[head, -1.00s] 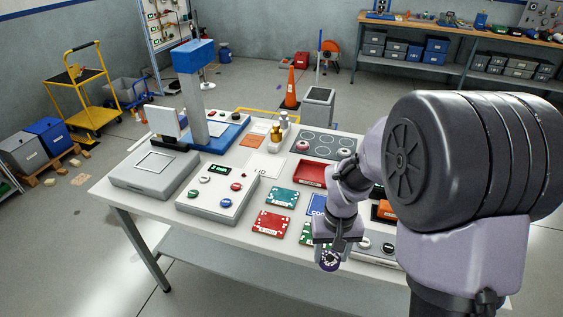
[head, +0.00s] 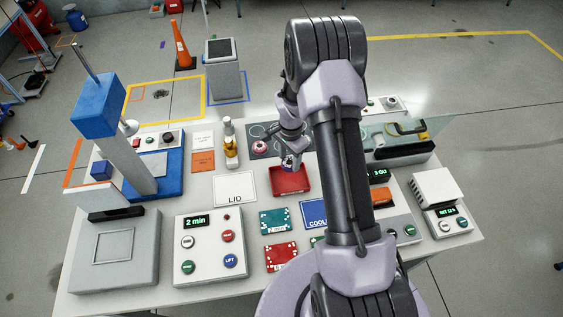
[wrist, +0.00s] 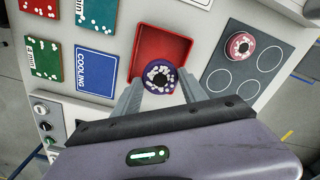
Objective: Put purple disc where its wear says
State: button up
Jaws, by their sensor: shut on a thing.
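My gripper (wrist: 160,88) is shut on the purple disc (wrist: 159,77), which has a dark centre and white patches on its top. In the wrist view the disc is over the lower part of the red tray (wrist: 181,44); its exact height is hard to tell. The head view shows the disc (head: 288,162) at the back edge of the red tray (head: 303,187), partly hidden by my gripper (head: 291,155). Speckled cards lie left of the tray in the wrist view: teal (wrist: 98,14), red (wrist: 40,6) and green (wrist: 42,57).
A pink disc (wrist: 240,45) sits on a dark plate with ringed spots (wrist: 222,80), right of the tray. A blue COOLING panel (wrist: 97,70) lies left of it. A button box (head: 210,262) reads "2 min". A white LID sheet (head: 235,187) lies left of the tray.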

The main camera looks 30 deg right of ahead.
jog(key=f, duration=0.6)
jog(key=f+b, duration=0.1)
jog(key=f, duration=0.2)
jog(key=shift+s+a, duration=0.1)
jog(key=shift+s, duration=0.2)
jog(key=o, duration=1.3)
jog(key=shift+o, duration=0.2)
notch_tip(320, 180, up, 17)
jog(key=a+p, duration=0.1)
notch_tip(320, 180, up, 8)
jog(key=n+t, duration=0.1)
jog(key=n, duration=0.1)
send_over(286, 164)
jog(key=a, duration=0.3)
jog(key=s+a+r+n+t, duration=0.1)
jog(key=s+a+r+n, duration=0.1)
jog(key=s+a+r, duration=0.3)
jog(key=s+a+r+n+t, duration=0.1)
jog(key=s+a+r, duration=0.15)
jog(key=r, duration=0.45)
jog(key=s+a+r+n+t+y, duration=0.1)
jog(key=s+a+r+n, duration=0.2)
jog(key=s, duration=0.5)
jog(key=s+a+r+n+t+y, duration=0.1)
jog(key=s+a+r+n, duration=0.1)
jog(key=s, duration=0.6)
jog(key=shift+a+r+n+t, duration=0.4)
jog(key=shift+a+r, duration=0.25)
jog(key=shift+r, duration=0.25)
